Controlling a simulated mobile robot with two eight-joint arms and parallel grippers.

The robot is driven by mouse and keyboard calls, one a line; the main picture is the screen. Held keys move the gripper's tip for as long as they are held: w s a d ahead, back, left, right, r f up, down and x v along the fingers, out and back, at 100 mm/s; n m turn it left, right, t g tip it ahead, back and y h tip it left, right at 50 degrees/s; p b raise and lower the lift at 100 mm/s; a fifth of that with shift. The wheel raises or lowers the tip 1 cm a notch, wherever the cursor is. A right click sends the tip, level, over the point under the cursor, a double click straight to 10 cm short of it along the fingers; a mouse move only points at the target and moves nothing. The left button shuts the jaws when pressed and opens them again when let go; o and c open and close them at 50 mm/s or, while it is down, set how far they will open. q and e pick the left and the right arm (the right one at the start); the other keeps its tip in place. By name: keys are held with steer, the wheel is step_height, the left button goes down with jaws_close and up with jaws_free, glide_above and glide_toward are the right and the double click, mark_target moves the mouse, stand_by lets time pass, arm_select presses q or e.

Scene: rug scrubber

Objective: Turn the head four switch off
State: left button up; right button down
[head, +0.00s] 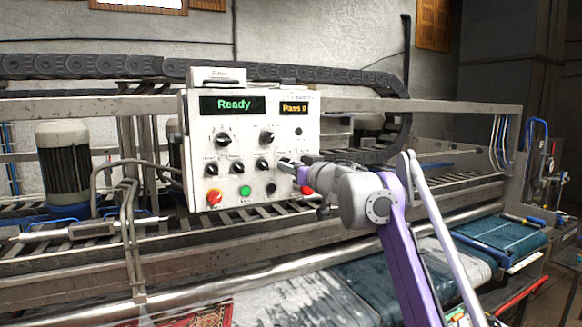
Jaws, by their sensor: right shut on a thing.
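A white control panel (195,130) stands on the machine frame, with a green "Ready" display (233,104) and an amber "Pass" display (293,108). A row of small black switches runs across its middle: the first (211,169), the second (237,168) and the third (262,165) show clearly. My left gripper is out of view.
Two larger knobs (223,139) sit above the row. Below it are a red knob (214,197), a green button (245,191), a black button (270,188) and a red button (306,190) close under my right gripper. A metal rail (170,280) runs in front.

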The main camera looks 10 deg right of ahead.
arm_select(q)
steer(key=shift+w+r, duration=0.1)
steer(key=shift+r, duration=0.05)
arm_select(e)
steer(key=shift+r, duration=0.1)
steer(key=n+p, duration=0.1)
steer(key=n, duration=0.4)
steer(key=n+p, duration=0.1)
steer(key=n, duration=0.5)
steer(key=shift+r+h, duration=0.2)
steer(key=shift+h, duration=0.1)
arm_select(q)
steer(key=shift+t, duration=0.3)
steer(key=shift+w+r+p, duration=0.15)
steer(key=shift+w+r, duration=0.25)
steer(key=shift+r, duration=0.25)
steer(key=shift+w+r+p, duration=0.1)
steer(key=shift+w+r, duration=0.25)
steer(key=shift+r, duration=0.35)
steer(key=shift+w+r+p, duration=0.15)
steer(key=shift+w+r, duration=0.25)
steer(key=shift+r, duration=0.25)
arm_select(e)
steer(key=shift+n+g, duration=0.3)
steer(key=shift+n, duration=1.8)
steer(key=c, duration=0.6)
jaws_free()
